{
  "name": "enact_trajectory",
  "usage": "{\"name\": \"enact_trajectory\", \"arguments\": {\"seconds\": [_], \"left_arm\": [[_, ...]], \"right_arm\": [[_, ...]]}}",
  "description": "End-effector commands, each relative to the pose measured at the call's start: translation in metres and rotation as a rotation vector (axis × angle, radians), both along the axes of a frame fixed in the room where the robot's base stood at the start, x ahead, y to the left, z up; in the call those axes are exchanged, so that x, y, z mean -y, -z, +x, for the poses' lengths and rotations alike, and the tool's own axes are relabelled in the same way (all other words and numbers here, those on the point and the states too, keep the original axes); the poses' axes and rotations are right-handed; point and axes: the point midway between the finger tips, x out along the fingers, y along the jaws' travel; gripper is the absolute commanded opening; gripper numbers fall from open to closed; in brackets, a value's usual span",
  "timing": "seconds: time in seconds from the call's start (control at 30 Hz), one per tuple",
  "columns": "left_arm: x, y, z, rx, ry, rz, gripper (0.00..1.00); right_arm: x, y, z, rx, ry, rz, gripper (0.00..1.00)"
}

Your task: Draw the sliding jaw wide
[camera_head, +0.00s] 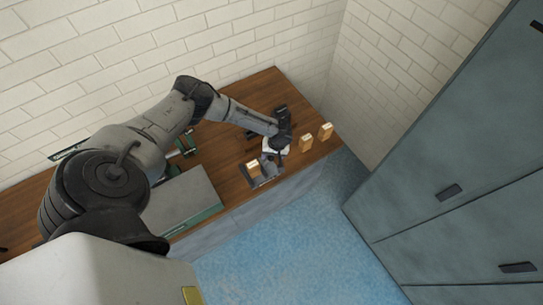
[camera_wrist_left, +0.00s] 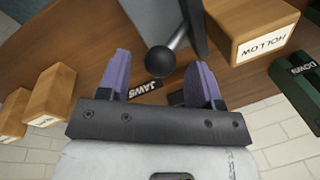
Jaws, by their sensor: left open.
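A grey vise-like device (camera_head: 266,178) sits near the front edge of the wooden bench. In the left wrist view its grey body (camera_wrist_left: 152,18) shows at the top, with a rod ending in a dark ball knob (camera_wrist_left: 160,61). A black label reading JAWS (camera_wrist_left: 145,87) lies on the bench near the knob. My left gripper (camera_head: 272,153) is low over the bench beside the device. In the left wrist view its purple fingers (camera_wrist_left: 158,72) are open, one on each side of the knob; no contact shows. How far apart the jaws stand is hidden. My right gripper is out of view.
A wooden block marked HOLLOW (camera_wrist_left: 255,30) is close to the gripper. Two wooden blocks (camera_head: 306,143) (camera_head: 325,131) stand at the bench's right end. A grey-green box (camera_head: 180,205) lies left. A brick wall is behind; a blue-grey cabinet (camera_head: 460,160) is at right.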

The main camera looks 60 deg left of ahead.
Motion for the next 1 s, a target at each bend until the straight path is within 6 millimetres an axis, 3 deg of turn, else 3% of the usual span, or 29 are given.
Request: {"name": "enact_trajectory", "arguments": {"seconds": [0.2,0.53,1.0], "left_arm": [[-0.0011,0.0112,-0.0021,-0.001,0.000,0.001,0.59],[-0.0013,0.0122,-0.0021,0.000,0.000,0.000,0.58],[-0.0013,0.0120,-0.0020,0.000,0.000,0.000,0.13]], "right_arm": [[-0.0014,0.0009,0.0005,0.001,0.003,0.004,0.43],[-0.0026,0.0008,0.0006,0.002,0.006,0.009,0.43],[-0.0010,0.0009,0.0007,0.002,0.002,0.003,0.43]]}}
